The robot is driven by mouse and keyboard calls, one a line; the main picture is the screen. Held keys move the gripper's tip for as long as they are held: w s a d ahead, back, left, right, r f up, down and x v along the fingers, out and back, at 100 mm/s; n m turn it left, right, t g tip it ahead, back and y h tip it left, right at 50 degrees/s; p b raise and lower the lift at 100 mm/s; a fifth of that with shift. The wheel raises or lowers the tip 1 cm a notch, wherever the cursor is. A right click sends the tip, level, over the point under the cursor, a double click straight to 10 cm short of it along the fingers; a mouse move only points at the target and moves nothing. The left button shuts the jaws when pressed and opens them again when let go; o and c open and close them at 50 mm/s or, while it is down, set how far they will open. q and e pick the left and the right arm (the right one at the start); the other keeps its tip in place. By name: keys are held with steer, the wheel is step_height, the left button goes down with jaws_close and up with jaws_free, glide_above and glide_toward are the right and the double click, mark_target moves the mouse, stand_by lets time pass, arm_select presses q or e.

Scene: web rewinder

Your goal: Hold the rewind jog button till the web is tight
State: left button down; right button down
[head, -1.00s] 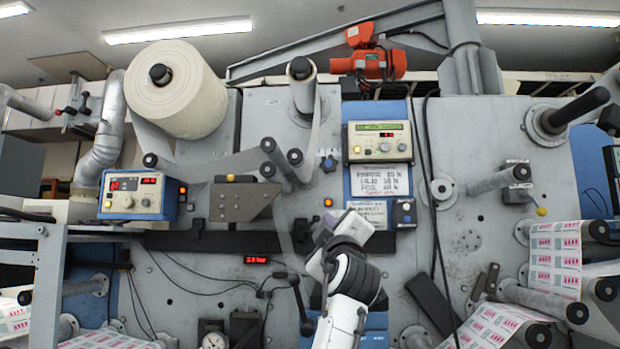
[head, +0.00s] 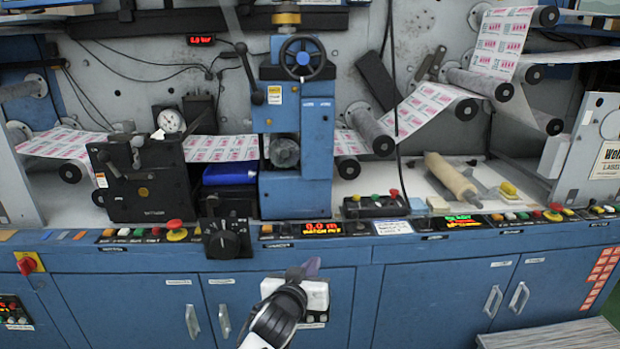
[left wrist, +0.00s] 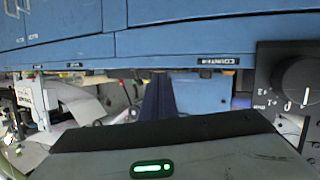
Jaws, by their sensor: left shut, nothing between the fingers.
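My left gripper (head: 308,268) is shut and empty, in front of the blue cabinet below the control ledge. In the left wrist view its dark fingers (left wrist: 158,95) show near the ledge, apart from any button I can make out. The web (head: 420,108), white with red print, runs from the left, through the blue press unit, and up over rollers at the right; I cannot tell how tight it is. Buttons line the ledge, including a group at the right (head: 554,211) and a box with green and red buttons (head: 375,206). I cannot read which is rewind jog. My right gripper is out of view.
A black knob box (head: 226,240) juts from the ledge left of my gripper; its knob also shows in the left wrist view (left wrist: 300,82). A red display (head: 321,228) and a green-lit display (head: 461,222) sit along the ledge. A wooden roller (head: 451,178) lies behind it.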

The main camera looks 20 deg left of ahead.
arm_select(q)
steer(key=s+d+f+m+g+h, duration=0.1)
steer(key=s+d+f+m+g, duration=0.15)
steer(key=s+f, duration=0.6)
steer(key=s+d+f+m+g+h, duration=0.1)
steer(key=s+d+f+h, duration=0.15)
steer(key=s+f, duration=0.65)
steer(key=s+d+f+m+g, duration=0.1)
steer(key=s+d+f, duration=0.1)
steer(key=s, duration=0.7)
steer(key=s+d+f+m+g+h, duration=0.1)
steer(key=s+d+f, duration=0.1)
steer(key=s, duration=0.6)
steer(key=shift+s+f, duration=0.35)
steer(key=shift+f, duration=0.15)
steer(key=shift+d, duration=0.15)
